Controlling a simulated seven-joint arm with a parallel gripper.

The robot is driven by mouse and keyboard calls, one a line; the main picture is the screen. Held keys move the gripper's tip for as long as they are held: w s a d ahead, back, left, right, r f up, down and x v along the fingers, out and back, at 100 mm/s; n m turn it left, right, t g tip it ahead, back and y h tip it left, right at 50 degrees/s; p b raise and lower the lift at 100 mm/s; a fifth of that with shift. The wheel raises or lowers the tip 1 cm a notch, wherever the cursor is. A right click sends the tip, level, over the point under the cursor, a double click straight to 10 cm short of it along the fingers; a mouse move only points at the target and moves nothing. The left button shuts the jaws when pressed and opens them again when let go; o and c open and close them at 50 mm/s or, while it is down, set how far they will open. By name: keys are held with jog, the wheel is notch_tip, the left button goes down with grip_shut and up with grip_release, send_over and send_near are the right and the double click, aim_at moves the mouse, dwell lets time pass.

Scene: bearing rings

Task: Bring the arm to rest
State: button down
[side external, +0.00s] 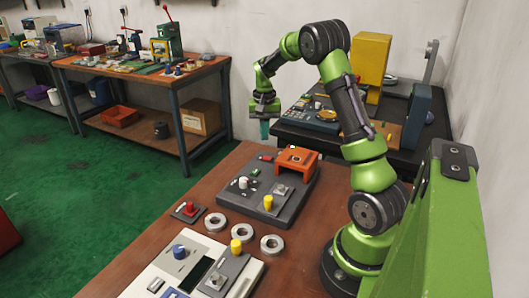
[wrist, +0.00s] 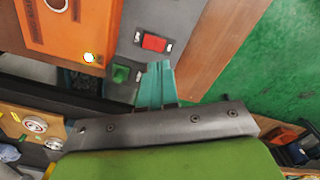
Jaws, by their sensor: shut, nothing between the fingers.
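My gripper (side external: 264,128) hangs from my green arm, fingers pointing down, in the air above the far end of the brown table in the side external view. Its teal fingers (wrist: 156,86) are pressed together in the wrist view, with nothing between them. Three grey bearing rings lie flat on the table in front of the dark control panel: a left ring (side external: 215,230), a middle ring (side external: 243,240) and a right ring (side external: 272,254). My gripper is well apart from all of them.
The dark panel (side external: 252,208) carries an orange housing (side external: 297,160), which also shows in the wrist view (wrist: 75,30). A light console (side external: 150,272) stands at the front. A black table (side external: 292,135) with equipment stands behind. Bare brown tabletop (side external: 295,275) lies right of the console.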

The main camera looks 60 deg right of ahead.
jog(key=s+a+r+n+t, duration=0.2)
jog(key=s+a+r, duration=0.2)
jog(key=a, duration=0.6)
jog(key=s+a+r+n+t+y, duration=0.1)
jog(key=s+a+r, duration=0.4)
jog(key=a, duration=0.6)
jog(key=s+a+r+n+t+y, duration=0.1)
jog(key=s+a+r+n+t, duration=0.3)
jog(key=a, duration=0.6)
jog(key=shift+s+a+r+n, duration=0.15)
jog(key=shift+s+r+n, duration=0.3)
jog(key=shift+s+n, duration=0.05)
